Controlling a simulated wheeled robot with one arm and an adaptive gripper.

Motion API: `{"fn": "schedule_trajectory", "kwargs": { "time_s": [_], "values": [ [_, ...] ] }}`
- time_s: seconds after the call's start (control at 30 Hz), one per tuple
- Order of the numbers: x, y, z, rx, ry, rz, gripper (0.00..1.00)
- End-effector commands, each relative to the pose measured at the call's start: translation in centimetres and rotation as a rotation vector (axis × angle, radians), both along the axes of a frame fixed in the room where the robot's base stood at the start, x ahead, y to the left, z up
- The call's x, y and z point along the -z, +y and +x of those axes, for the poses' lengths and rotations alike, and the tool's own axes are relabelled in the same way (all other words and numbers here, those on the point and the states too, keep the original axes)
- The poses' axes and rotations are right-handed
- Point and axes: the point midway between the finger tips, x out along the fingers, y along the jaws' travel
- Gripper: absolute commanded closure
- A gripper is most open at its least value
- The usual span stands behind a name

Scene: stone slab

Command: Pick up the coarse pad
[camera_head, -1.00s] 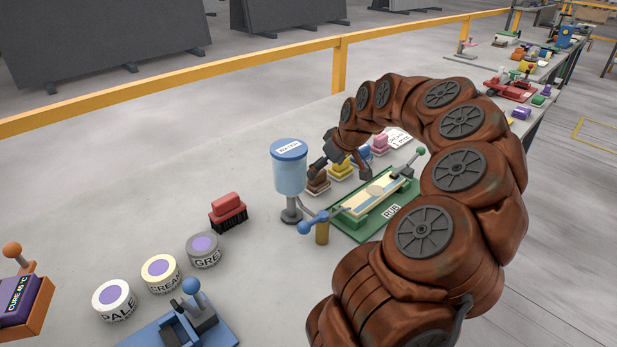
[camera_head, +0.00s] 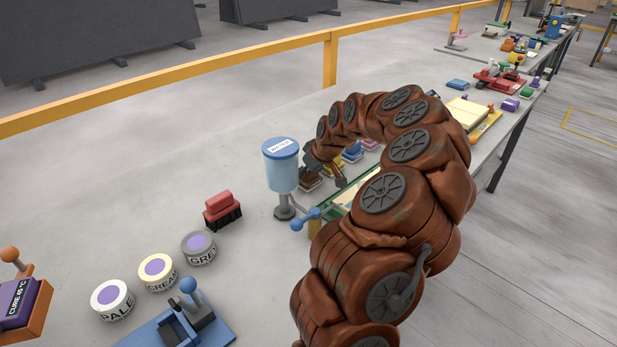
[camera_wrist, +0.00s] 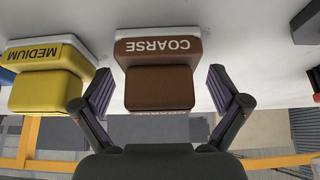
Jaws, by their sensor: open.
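The coarse pad (camera_wrist: 160,88) is a brown block with a raised grip part and a face lettered COARSE, which reads upside down in the wrist view. My gripper (camera_wrist: 162,90) is open, with one finger on each side of the pad's grip part and visible gaps between. In the head view the brown pad (camera_head: 310,184) sits on the slab behind the water dispenser, with my gripper (camera_head: 323,172) right at it. My arm hides part of that area.
The yellow medium pad (camera_wrist: 45,85) stands close beside the left finger. A blue water dispenser (camera_head: 282,170) stands just left of the gripper in the head view. A red brush (camera_head: 222,208) and labelled tubs (camera_head: 198,247) lie farther left. The slab's back left is clear.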

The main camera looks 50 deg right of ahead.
Motion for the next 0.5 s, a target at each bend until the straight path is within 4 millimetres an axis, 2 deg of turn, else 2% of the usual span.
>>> {"fn": "schedule_trajectory", "kwargs": {
  "time_s": [0.13, 0.5],
  "values": [
    [-0.03, -0.01, -0.01, 0.000, 0.000, 0.000, 0.02],
    [-0.06, 0.01, -0.02, -0.001, 0.000, 0.000, 0.41]
  ]
}}
